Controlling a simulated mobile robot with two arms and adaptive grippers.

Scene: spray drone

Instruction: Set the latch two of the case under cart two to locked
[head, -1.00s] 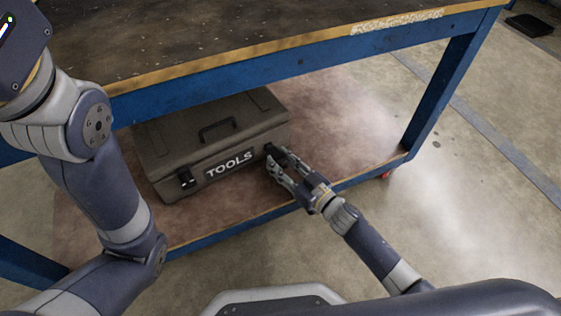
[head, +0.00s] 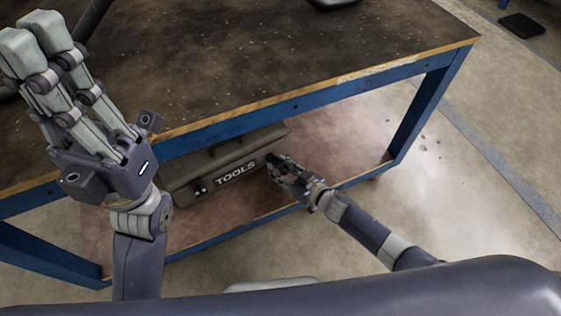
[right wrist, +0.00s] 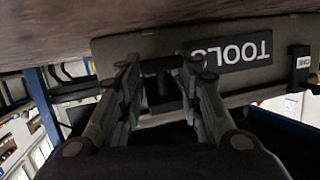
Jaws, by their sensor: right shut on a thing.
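The brown tool case (head: 240,150), lettered "TOOLS", sits on the lower shelf of the blue cart (head: 300,105). The cart's top edge hides part of its lid. One dark latch (head: 198,187) is on the left of its front. My right gripper (head: 275,166) is at the front's right end. In the right wrist view, where the lettering is upside down, its fingers (right wrist: 160,70) are shut on the other dark latch (right wrist: 163,82). That latch's exact setting is unclear. My left gripper (head: 32,45) is raised at the upper left, fingers up; its opening is unclear.
The cart's worn dark top (head: 250,60) overhangs the case, and a blue leg (head: 425,110) stands to the right. The shelf (head: 350,145) is bare right of the case. Open concrete floor (head: 470,220) lies on the right. A dark flat object (head: 522,25) lies far off.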

